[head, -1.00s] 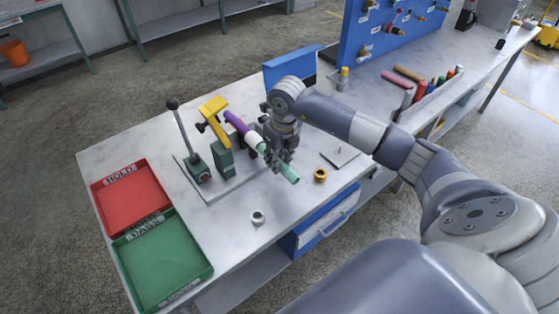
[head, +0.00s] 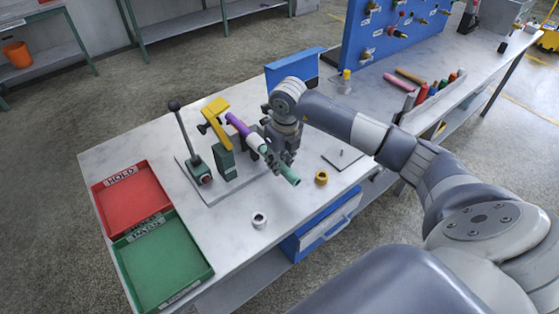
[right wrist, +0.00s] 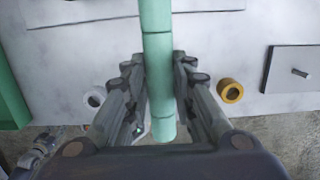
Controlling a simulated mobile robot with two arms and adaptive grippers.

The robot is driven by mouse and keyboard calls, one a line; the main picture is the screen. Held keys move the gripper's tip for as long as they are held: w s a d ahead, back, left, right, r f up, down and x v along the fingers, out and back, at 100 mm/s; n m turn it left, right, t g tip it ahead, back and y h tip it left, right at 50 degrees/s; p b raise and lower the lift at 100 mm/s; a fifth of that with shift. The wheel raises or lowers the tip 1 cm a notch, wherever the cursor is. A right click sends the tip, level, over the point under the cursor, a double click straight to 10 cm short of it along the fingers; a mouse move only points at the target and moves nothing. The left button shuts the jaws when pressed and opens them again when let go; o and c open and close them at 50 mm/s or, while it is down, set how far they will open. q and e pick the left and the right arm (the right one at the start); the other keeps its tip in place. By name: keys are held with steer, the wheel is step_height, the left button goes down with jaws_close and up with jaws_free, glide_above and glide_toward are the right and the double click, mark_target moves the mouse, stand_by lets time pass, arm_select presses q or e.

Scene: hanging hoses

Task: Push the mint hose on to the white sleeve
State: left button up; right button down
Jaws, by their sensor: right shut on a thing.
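The mint hose (head: 290,175) slants down to the right over the bench in the head view. Its lower end sticks out past my right gripper (head: 280,160). My right gripper is shut on the mint hose, which also runs between its fingers in the right wrist view (right wrist: 158,62). The white sleeve (head: 254,140) shows between the purple hose (head: 237,124) and the mint hose, in line with both. The mint's upper end is at the sleeve; I cannot tell how far it covers it. My left gripper is not in view.
A yellow clamp (head: 214,112) on a green post and a black-knobbed lever (head: 184,132) stand left of the hoses. A red tray (head: 130,196) and a green tray (head: 165,262) lie at left. A white ring (head: 259,220) and a brass ring (head: 321,177) lie on the bench.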

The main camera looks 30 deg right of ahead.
steer(key=shift+w+b, duration=0.85)
steer(key=shift+w, duration=0.3)
stand_by(1.9)
steer(key=shift+w+r, duration=0.15)
stand_by(0.3)
steer(key=c, duration=1.3)
jaws_free()
steer(key=shift+w+a, duration=0.1)
steer(key=r, duration=0.4)
steer(key=s+r, duration=0.1)
steer(key=r, duration=0.6)
steer(key=shift+s+r, duration=0.25)
steer(key=shift+r, duration=0.1)
